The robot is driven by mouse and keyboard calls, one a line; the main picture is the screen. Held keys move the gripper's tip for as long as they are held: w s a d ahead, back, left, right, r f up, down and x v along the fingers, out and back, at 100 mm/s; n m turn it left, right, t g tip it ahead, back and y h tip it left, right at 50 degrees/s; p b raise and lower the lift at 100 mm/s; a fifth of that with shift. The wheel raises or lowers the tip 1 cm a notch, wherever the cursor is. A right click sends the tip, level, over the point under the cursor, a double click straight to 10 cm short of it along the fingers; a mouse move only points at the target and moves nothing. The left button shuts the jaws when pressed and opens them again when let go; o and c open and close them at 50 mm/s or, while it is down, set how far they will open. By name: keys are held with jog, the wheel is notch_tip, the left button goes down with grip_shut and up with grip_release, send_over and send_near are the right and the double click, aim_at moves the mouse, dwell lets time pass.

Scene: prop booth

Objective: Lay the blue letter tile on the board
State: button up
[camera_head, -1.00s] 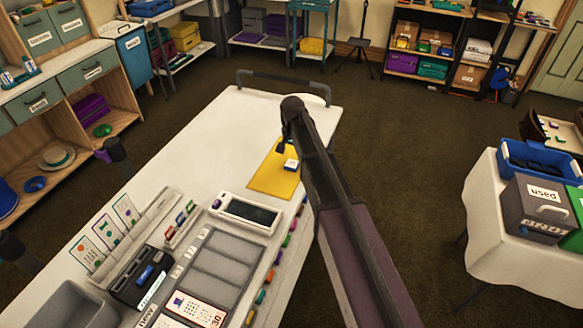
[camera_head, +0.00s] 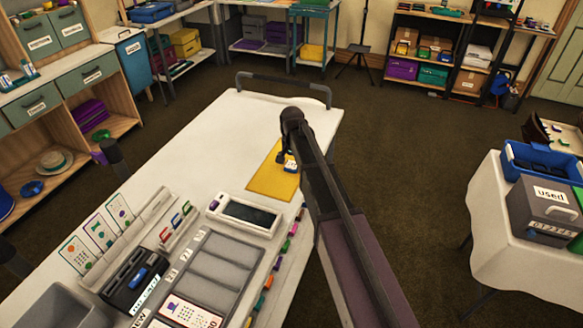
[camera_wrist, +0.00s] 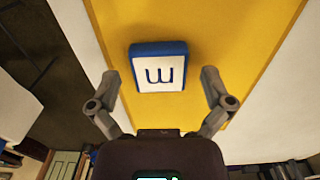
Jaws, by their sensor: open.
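The blue letter tile (camera_head: 291,167) has a white face. It lies on the yellow flat board (camera_head: 267,181) on the white table. In the wrist view the tile (camera_wrist: 162,67) shows a dark letter like an "m" or "w", with the yellow surface (camera_wrist: 215,25) around it. My gripper (camera_wrist: 160,78) is open, with one finger on each side of the tile and a visible gap to both. In the head view my gripper (camera_head: 285,157) is small and dark, right at the tile, and partly hidden by my arm.
A white device with a dark screen (camera_head: 249,213) stands just in front of the yellow board. A grey compartment tray (camera_head: 215,265) and upright cards (camera_head: 99,232) are nearer. The far part of the white table (camera_head: 265,112) is clear.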

aim_at(292, 165)
jog(key=c, duration=1)
jog(key=shift+r, duration=0.2)
notch_tip(292, 165, up, 3)
jog(key=p, duration=0.3)
jog(key=s+d+p, duration=0.1)
jog(key=s+d, duration=0.1)
jog(key=s, duration=0.5)
jog(key=s+d+r+p, duration=0.1)
jog(key=s+d, duration=0.1)
jog(key=s, duration=0.6)
jog(key=shift+s+r, duration=0.25)
jog(key=shift+r, duration=0.05)
